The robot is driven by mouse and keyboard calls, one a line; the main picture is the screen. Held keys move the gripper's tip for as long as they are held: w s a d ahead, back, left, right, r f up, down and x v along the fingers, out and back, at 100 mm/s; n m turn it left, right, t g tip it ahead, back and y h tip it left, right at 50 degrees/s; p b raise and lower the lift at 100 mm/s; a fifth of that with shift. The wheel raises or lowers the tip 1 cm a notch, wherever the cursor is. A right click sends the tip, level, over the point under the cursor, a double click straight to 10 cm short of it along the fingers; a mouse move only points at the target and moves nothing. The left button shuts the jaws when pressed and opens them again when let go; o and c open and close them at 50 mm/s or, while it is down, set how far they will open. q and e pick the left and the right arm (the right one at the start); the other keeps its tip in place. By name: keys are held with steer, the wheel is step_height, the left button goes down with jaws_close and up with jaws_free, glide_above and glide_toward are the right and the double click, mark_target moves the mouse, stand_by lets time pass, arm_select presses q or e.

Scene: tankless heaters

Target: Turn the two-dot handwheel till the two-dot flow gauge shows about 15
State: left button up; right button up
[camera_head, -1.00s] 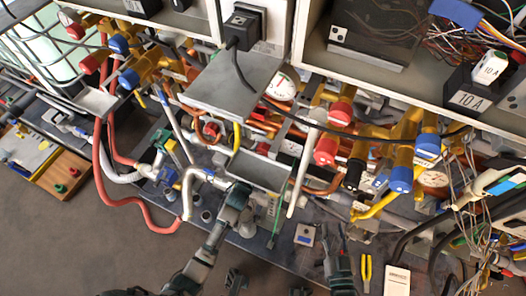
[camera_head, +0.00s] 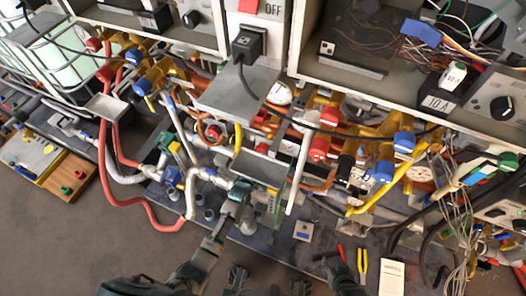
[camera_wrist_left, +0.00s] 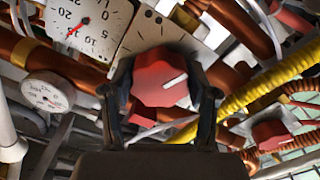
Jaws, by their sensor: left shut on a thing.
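In the left wrist view a red handwheel (camera_wrist_left: 160,79) with a white mark sits between the fingers of my left gripper (camera_wrist_left: 163,95), which is shut on it. A plate (camera_wrist_left: 150,30) with dark dots lies just above the wheel. In the head view my left gripper (camera_head: 241,190) reaches in among the pipes and hides the wheel.
A smaller gauge (camera_wrist_left: 46,92) and another red handwheel (camera_wrist_left: 270,132) flank my left gripper in the wrist view. A yellow corrugated hose (camera_wrist_left: 265,85) runs close on the right.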

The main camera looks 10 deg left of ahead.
arm_select(q)
steer(key=shift+f+n, duration=0.1)
steer(key=shift+n, duration=0.3)
arm_select(e)
steer(key=shift+s+d+f, duration=0.15)
steer(key=shift+s+d, duration=0.05)
steer(key=shift+s, duration=0.3)
steer(key=shift+g, duration=0.3)
arm_select(q)
steer(key=o, duration=1.2)
steer(key=shift+c, duration=0.2)
steer(key=s+a, duration=0.2)
steer(key=s, duration=0.9)
steer(key=shift+s+a, duration=0.2)
steer(key=shift+s, duration=0.2)
